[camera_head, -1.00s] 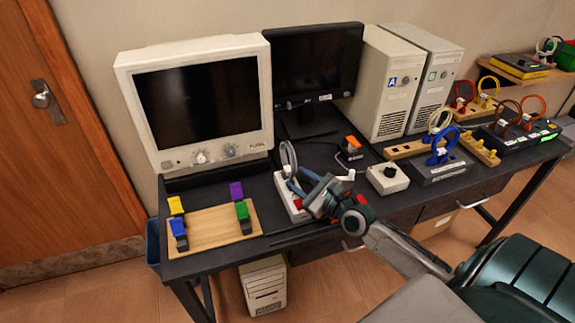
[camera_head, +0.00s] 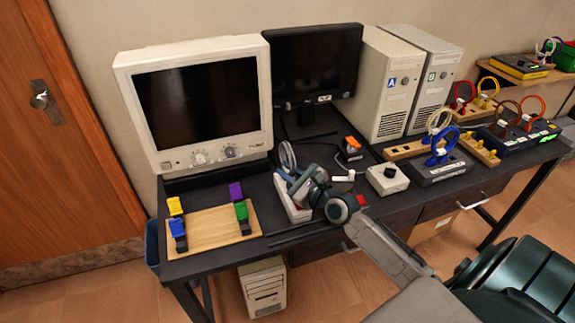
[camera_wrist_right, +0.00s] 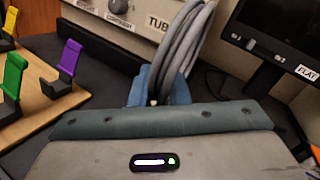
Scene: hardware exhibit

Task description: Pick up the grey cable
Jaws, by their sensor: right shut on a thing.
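The grey cable (camera_head: 287,158) is a coiled loop standing upright in front of the cream monitor's right side. My right gripper (camera_head: 292,178) is at its lower end, above a white box with a red part (camera_head: 293,205). In the right wrist view the cable (camera_wrist_right: 182,50) rises from between the blue fingertips of my right gripper (camera_wrist_right: 158,92), which is shut on its base. The gripper's wrist hides part of the white box. My left gripper is not in view.
A wooden board (camera_head: 215,228) with coloured holders lies to the left. A cream monitor (camera_head: 200,100) and a black monitor (camera_head: 315,65) stand behind. A grey knob box (camera_head: 388,179) and a blue cable (camera_head: 441,148) on its stand are to the right.

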